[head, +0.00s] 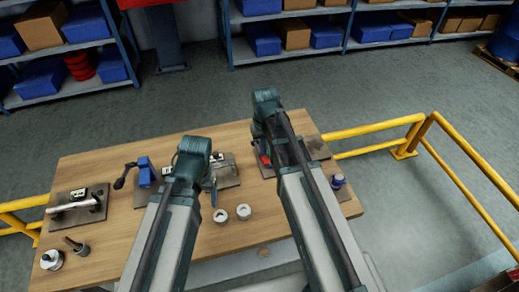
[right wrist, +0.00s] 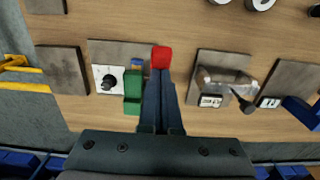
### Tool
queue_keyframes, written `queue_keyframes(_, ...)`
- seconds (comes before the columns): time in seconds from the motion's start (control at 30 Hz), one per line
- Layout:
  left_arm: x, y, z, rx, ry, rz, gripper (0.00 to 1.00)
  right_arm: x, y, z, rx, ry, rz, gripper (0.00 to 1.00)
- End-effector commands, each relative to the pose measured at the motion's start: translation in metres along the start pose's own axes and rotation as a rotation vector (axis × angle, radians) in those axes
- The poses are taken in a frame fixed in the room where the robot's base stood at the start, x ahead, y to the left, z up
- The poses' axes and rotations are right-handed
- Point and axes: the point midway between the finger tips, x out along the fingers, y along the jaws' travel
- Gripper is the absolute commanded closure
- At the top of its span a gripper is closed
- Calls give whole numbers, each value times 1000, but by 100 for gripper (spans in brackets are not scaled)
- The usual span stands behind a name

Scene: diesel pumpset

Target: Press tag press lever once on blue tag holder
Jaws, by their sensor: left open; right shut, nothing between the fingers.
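The tag press shows in the right wrist view as a green block (right wrist: 132,92) on a grey plate with a red lever end (right wrist: 161,57). A small blue piece (right wrist: 137,64), likely the blue tag holder, sits beside the green block. My right gripper (right wrist: 160,74) is shut and empty, its fingertips at the red end; I cannot tell whether they touch. In the head view my right arm hides most of the press, leaving a red and blue part (head: 264,156) visible. My left gripper (head: 213,188) is open, above the middle of the table, partly hidden by its wrist.
A white panel with a black knob (right wrist: 108,82) is beside the green block. A pipe fixture (right wrist: 222,82) stands to the right in the wrist view. Two light rings (head: 232,214) lie near the table front. Yellow rails (head: 375,128) stand beyond the wooden table (head: 110,165).

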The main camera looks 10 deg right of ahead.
Motion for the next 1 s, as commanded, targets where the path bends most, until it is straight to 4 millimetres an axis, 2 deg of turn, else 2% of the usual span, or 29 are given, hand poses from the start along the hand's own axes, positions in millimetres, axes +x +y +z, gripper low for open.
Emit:
queue_keyframes(0.37,6,0,0,8,0,-1,28,6,0,0,0,0,0,100)
queue_keyframes(1.0,42,4,-2,8,0,-2,28,42,0,8,0,1,0,100)
